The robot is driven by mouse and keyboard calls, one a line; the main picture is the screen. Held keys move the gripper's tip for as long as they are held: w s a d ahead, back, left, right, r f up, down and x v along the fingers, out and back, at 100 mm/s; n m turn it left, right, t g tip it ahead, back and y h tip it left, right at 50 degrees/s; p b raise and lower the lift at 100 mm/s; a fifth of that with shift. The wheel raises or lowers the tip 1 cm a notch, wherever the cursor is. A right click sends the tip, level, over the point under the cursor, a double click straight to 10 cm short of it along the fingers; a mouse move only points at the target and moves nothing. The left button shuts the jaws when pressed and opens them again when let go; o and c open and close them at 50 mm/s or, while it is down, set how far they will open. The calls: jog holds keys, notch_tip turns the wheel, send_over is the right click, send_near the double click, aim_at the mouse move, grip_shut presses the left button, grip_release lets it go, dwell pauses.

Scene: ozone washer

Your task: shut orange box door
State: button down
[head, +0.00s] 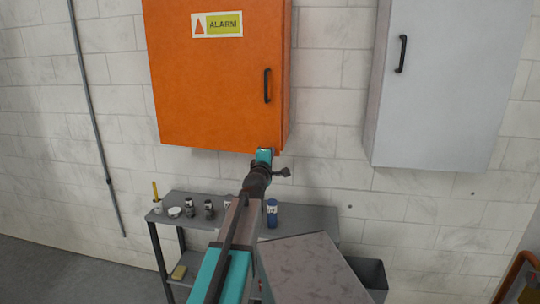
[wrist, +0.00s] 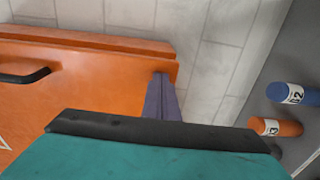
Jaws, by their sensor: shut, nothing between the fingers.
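The orange box (head: 280,60) hangs on the white brick wall at the upper middle of the head view. Its door (head: 205,90) faces me, with a black handle (head: 267,86) near its right edge and an ALARM label above. The door lies close along the box body; I cannot tell whether a small gap is left. In the wrist view the door (wrist: 80,105) and its handle (wrist: 25,77) are at the left. My gripper (wrist: 160,85) is shut and empty, at the box's lower right corner. Whether the fingertips touch it is unclear.
A grey wall cabinet (head: 440,80) hangs to the right. Below stands a grey table (head: 310,218) with several small items, including a blue can (head: 271,213). An orange can (wrist: 277,128) shows in the wrist view. A pipe runs up the left wall.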

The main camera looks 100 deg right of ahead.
dwell(0.3)
jog(key=shift+a, duration=0.15)
jog(key=s+a+b, duration=0.1)
jog(key=s+a, duration=0.4)
jog(key=a, duration=0.5)
jog(key=shift+b, duration=0.4)
dwell(1.1)
jog(key=shift+s+a, duration=0.1)
